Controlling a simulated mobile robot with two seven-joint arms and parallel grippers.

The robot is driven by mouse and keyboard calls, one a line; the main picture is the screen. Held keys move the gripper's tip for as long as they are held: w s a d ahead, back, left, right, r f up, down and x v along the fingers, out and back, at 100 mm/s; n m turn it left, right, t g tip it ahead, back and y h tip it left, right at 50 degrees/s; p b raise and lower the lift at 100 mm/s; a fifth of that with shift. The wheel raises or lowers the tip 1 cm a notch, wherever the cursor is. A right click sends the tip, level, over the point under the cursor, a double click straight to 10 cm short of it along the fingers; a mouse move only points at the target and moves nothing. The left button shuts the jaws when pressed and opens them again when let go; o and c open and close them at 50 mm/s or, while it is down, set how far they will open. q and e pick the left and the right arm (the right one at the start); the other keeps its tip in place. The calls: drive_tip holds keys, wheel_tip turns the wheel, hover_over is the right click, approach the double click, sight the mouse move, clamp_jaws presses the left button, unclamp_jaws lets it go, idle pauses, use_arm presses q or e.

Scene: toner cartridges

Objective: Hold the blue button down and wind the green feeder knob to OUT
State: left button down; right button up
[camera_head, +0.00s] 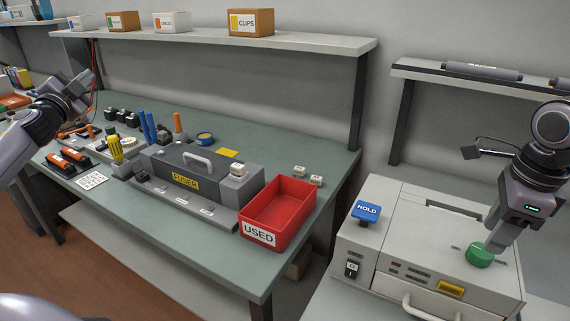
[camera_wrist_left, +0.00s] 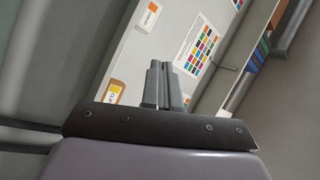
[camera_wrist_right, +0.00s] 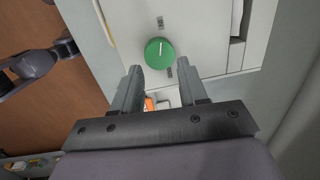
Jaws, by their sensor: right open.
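The blue HOLD button (camera_head: 367,211) stands raised at the left of the grey machine's top (camera_head: 410,222). Nothing touches it. The green feeder knob (camera_head: 479,254) is on the right part of the machine. In the right wrist view the knob (camera_wrist_right: 159,55) shows a white pointer line, with small dark labels above and below it that are too small to read. My right gripper (camera_wrist_right: 160,80) is open, with its fingers pointing toward the knob; in the head view its tip (camera_head: 494,246) overlaps the knob's edge. My left gripper (camera_head: 86,82) is raised at the far left, away from the machine; its fingers (camera_wrist_left: 163,85) look closed together and empty.
A red USED bin (camera_head: 278,212) and a grey fuser unit (camera_head: 200,172) stand on the green bench to the left. The machine has a rocker switch (camera_head: 352,268), a yellow latch (camera_head: 450,289) and a front handle (camera_head: 430,308). A shelf (camera_head: 470,85) hangs behind.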

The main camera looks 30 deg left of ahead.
use_arm(q)
wheel_tip(320, 180, up, 7)
drive_tip(key=d+t, duration=0.1)
drive_tip(key=t, duration=0.1)
drive_tip(key=w+d+f+n+g, duration=0.3)
drive_tip(key=w+d+f+n, duration=0.15)
drive_tip(key=f+n, duration=0.2)
drive_tip(key=w+d+f+n+g, duration=0.3)
drive_tip(key=w+d+f+n, duration=0.15)
drive_tip(key=f+n, duration=0.2)
drive_tip(key=w+d+f+g+h, duration=0.1)
drive_tip(key=w+d+f+h, duration=0.2)
drive_tip(key=d, duration=0.6)
drive_tip(key=w+d+f+h, duration=0.25)
drive_tip(key=w+d, duration=0.25)
drive_tip(key=d, duration=0.4)
drive_tip(key=d+r+m+g+h, duration=0.15)
drive_tip(key=d+g+h, duration=0.35)
drive_tip(key=d, duration=1.4)
drive_tip(key=s+d+r+m+g+h, duration=0.1)
drive_tip(key=s+d+m+g, duration=0.1)
drive_tip(key=s+d, duration=0.5)
drive_tip(key=s+d+m+g+h, duration=0.1)
drive_tip(key=s+d+m+g, duration=0.15)
drive_tip(key=d, duration=0.75)
drive_tip(key=shift+s+x, duration=0.2)
drive_tip(key=shift+x, duration=1.35)
drive_tip(key=shift+s+x, duration=0.15)
drive_tip(key=shift+x, duration=1.35)
drive_tip(key=shift+d+f, duration=0.15)
